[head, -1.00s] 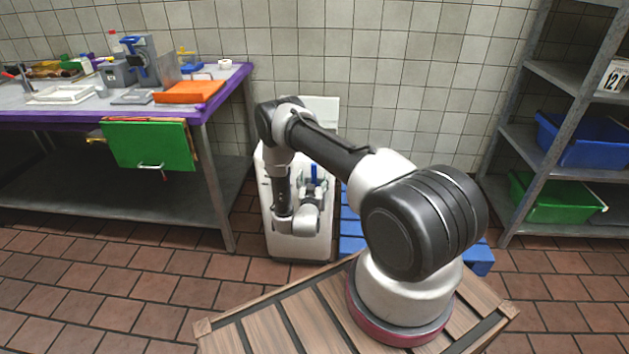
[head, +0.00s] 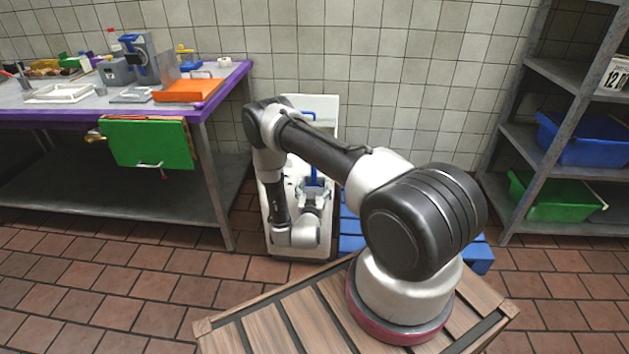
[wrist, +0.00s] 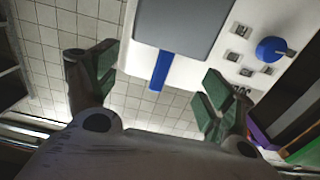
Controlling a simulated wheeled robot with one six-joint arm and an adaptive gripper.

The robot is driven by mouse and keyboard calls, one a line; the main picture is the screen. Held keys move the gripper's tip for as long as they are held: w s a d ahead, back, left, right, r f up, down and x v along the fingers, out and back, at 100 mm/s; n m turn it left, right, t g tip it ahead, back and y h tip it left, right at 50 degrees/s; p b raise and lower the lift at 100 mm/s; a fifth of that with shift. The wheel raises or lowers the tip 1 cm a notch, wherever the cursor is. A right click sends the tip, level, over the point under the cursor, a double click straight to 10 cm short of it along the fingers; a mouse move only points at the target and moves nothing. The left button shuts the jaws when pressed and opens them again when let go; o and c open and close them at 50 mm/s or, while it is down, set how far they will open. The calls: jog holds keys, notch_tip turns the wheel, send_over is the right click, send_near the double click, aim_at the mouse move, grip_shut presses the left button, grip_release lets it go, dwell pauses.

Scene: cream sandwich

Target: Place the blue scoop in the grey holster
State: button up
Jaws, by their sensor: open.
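My gripper (head: 313,187) is in front of the white machine in the head view, low and partly merged with it. In the wrist view its two dark green fingers (wrist: 160,88) stand wide apart with nothing held between them. A blue strip (wrist: 160,70) hangs from the machine's grey panel beyond the gap between the fingers. In the head view a blue upright bar (head: 313,170) shows above the gripper, partly hidden by my arm. I cannot tell whether either is the scoop. I cannot pick out the grey holster with certainty.
The white machine (wrist: 215,22) has a blue knob (wrist: 271,49) and several buttons. A purple-edged steel table (head: 225,85) at left holds an orange block (head: 188,90) and a grey-blue device (head: 140,60). A shelf with blue (head: 585,138) and green (head: 555,198) bins stands right.

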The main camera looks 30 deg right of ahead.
jog(key=v, duration=0.6)
jog(key=w+a+r+g+y, duration=0.1)
jog(key=w+a+r+y, duration=0.15)
jog(key=w+r, duration=0.5)
jog(key=w+a+r+g+y, duration=0.25)
jog(key=w+r, duration=0.25)
jog(key=r, duration=0.5)
jog(key=s+a+r+n+g+y, duration=0.1)
jog(key=s+a+r+y, duration=0.15)
jog(key=r, duration=0.65)
jog(key=s+a+r+n+y, duration=0.1)
jog(key=s+r+y, duration=0.15)
jog(key=r, duration=0.55)
jog(key=s+r+n+g+y, duration=0.1)
jog(key=s+r+n+g, duration=0.1)
jog(key=s+r, duration=0.5)
jog(key=s+r+n+g, duration=0.1)
jog(key=s+r, duration=0.3)
jog(key=s, duration=0.7)
jog(key=s+d+r+n+g, duration=0.1)
jog(key=s+d, duration=0.1)
jog(key=s, duration=0.8)
jog(key=s+d+r+g+h, duration=0.1)
jog(key=s+d+g, duration=0.1)
jog(key=s, duration=0.8)
jog(key=shift+s+d+n, duration=0.15)
jog(key=shift+d+n, duration=0.25)
